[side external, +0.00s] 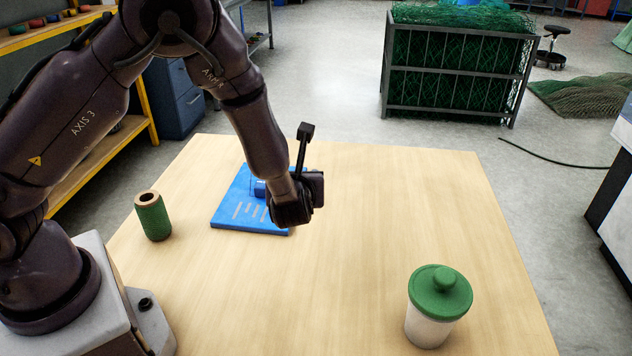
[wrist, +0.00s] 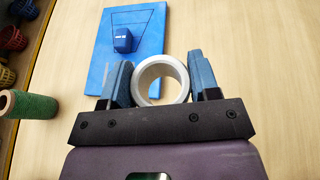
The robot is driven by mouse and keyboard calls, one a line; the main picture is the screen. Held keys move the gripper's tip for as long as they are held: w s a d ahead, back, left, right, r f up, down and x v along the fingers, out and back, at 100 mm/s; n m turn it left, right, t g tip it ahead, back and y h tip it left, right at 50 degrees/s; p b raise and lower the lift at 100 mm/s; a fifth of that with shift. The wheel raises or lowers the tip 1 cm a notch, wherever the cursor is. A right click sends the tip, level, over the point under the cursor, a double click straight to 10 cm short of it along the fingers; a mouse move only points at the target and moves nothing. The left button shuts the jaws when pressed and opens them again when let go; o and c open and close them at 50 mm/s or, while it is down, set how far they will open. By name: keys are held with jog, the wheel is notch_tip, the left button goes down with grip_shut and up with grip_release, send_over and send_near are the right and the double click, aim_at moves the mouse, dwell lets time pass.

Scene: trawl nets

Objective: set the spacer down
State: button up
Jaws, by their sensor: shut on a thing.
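In the wrist view a light grey ring-shaped spacer (wrist: 162,78) sits between the two blue fingers of my gripper (wrist: 160,80). The fingers are shut on it, one at each side, and its round opening faces the camera. In the side external view my gripper (side external: 292,212) is low over the table, at the right edge of a blue board. The spacer is hidden there behind my gripper and wrist. I cannot tell whether the spacer touches the table.
The blue board (side external: 232,217) with a small blue block (wrist: 122,40) lies beside my gripper. A green spool (side external: 153,218) stands to the left, and a white jar with a green lid (side external: 438,292) at the front right. The wooden table (side external: 400,200) is clear right of my gripper.

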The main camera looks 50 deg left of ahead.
jog(key=s, duration=0.1)
jog(key=m+t+h, duration=0.4)
jog(key=m+h, duration=0.2)
send_over(309, 317)
notch_tip(309, 317, down, 5)
jog(key=shift+f, duration=3.65)
jog(key=o, duration=0.9)
jog(key=shift+f, duration=0.15)
